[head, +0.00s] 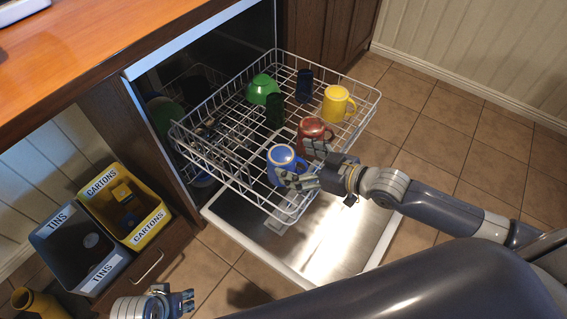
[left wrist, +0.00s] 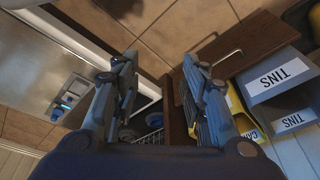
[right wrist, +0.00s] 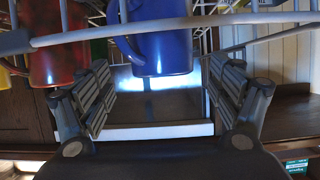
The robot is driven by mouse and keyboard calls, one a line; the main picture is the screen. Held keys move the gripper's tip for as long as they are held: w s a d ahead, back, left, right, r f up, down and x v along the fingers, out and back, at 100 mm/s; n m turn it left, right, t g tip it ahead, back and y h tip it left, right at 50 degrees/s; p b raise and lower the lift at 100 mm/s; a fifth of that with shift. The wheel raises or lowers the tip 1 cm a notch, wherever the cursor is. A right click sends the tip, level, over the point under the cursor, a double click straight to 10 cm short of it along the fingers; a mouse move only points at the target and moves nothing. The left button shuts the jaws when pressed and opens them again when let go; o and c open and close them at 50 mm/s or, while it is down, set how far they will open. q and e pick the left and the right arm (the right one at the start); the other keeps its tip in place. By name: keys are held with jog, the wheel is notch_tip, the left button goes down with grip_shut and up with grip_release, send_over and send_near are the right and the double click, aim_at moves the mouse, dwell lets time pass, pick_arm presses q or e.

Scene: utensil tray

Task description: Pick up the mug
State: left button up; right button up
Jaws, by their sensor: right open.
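A blue mug (head: 283,165) stands in the front part of the white wire rack (head: 226,179). A red mug (head: 312,134) is just behind it, and a yellow mug (head: 336,104) is at the right. My right gripper (head: 296,162) is open beside the blue mug, with its fingers around the handle side. In the right wrist view the blue mug (right wrist: 160,40) is ahead in the upper middle, behind a rack wire; the red mug (right wrist: 55,45) is to the left. Contact cannot be told. My left gripper (head: 188,301) is open and empty, low at the front; it also shows in the left wrist view (left wrist: 160,60).
The rack also holds a green bowl (head: 263,88) and dark cups (head: 304,85). The open dishwasher door (head: 345,225) lies below. A yellow cartons bin (head: 150,228) and a grey tins bin (head: 52,240) stand at the left. Tiled floor on the right is clear.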

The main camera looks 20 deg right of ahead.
jog(key=shift+b+x, duration=0.8)
jog(key=shift+x, duration=1.8)
pick_arm(q)
jog(key=v, duration=0.5)
jog(key=shift+w+r, duration=0.2)
jog(key=shift+r, duration=0.3)
pick_arm(e)
jog(key=shift+s+f, duration=0.15)
jog(key=shift+f, duration=0.05)
jog(key=c, duration=1.4)
